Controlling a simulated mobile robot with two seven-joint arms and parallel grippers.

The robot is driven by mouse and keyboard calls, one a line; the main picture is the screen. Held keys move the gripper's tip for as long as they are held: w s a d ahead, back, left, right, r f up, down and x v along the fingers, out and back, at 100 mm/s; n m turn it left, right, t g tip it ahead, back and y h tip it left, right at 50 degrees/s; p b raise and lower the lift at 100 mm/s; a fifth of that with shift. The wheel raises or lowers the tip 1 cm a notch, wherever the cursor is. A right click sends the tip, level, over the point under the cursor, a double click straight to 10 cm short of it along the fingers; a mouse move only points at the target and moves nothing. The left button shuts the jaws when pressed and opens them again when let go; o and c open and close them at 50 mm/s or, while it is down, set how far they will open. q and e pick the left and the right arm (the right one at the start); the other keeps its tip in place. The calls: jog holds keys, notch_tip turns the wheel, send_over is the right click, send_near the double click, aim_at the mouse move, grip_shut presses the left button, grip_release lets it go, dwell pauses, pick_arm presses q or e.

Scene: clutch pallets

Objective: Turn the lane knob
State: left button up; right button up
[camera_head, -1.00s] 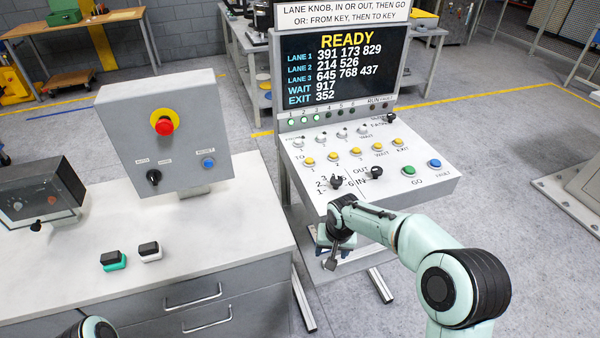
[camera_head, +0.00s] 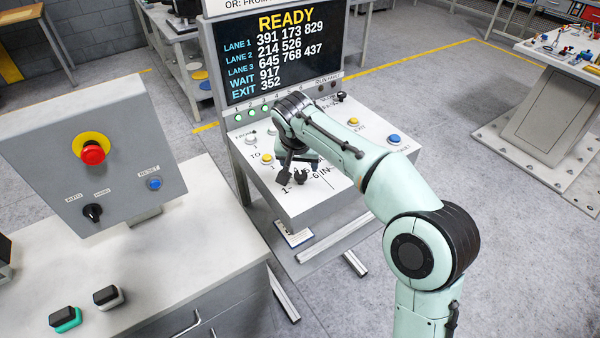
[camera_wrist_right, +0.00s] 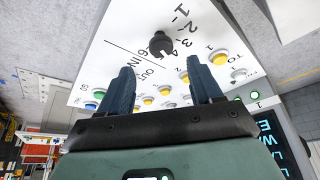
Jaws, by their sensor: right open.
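The lane knob (camera_wrist_right: 160,43) is a black knob ringed by printed numbers on the white sloping panel (camera_wrist_right: 95,65). In the right wrist view it stands beyond my right gripper (camera_wrist_right: 159,67), near the middle between the two dark fingers but not enclosed by them. The fingers are apart and empty. In the head view my right gripper (camera_head: 300,166) hangs over the panel's lower part, close to the lane knob (camera_head: 301,179). The arm hides much of the panel, and the IN/OUT knob cannot be made out clearly. My left gripper is out of view.
The screen (camera_head: 270,50) reads READY above the panel. Yellow buttons (camera_wrist_right: 220,58), a green button (camera_wrist_right: 98,94) and a blue button (camera_head: 394,139) sit around the knobs. A grey box with a red emergency button (camera_head: 93,153) stands on the bench at left.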

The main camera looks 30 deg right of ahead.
aim_at(301, 174)
jog(key=x, duration=0.7)
jog(key=shift+r, duration=0.1)
jog(key=c, duration=1)
